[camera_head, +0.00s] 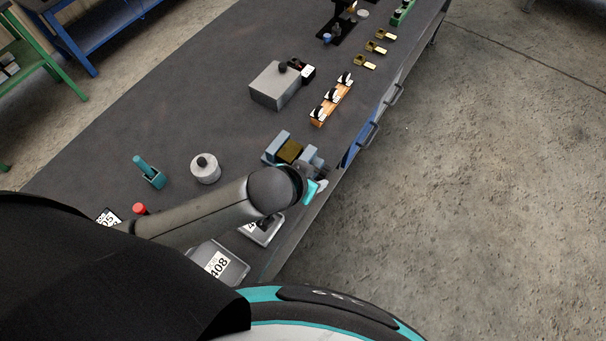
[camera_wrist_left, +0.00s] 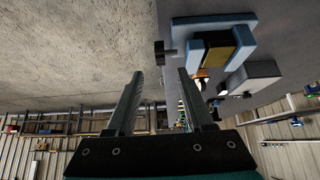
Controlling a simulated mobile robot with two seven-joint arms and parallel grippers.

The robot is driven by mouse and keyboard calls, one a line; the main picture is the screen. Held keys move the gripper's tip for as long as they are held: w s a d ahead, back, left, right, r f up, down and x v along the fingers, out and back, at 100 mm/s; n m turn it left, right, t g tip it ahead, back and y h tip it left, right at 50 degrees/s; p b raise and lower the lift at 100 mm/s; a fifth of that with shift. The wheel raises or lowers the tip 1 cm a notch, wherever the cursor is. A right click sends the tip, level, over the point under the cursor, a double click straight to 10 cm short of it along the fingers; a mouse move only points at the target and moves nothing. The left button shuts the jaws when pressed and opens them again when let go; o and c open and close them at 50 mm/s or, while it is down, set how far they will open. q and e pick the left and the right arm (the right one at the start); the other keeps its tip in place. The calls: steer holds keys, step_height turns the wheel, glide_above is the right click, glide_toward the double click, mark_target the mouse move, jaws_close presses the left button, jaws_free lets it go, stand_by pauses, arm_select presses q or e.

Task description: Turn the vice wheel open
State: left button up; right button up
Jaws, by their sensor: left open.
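The vice (camera_head: 278,147) is blue-grey and stands near the bench's right edge, with a brass-coloured block (camera_head: 290,151) between its jaws. In the left wrist view the vice (camera_wrist_left: 247,40) is at the upper right. Its dark wheel (camera_wrist_left: 159,52) sticks out on a short shaft to the left, over the bench edge. My left gripper (camera_head: 318,187) is beside the vice, at its near end, partly hidden by my own arm. In the wrist view its two fingers (camera_wrist_left: 160,74) are spread and empty, with the wheel showing just beyond and between the tips. My right gripper does not show.
A grey box (camera_head: 275,86) and an orange block with black knobs (camera_head: 330,100) stand farther along the bench. A round grey container (camera_head: 205,169), a teal holder (camera_head: 150,174) and a red button (camera_head: 140,209) stand to the left. Open floor lies right of the bench.

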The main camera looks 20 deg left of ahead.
arm_select(q)
steer(key=v, duration=0.5)
steer(key=shift+s+r+p, duration=0.1)
steer(key=shift+r+p, duration=0.1)
steer(key=shift+p, duration=0.1)
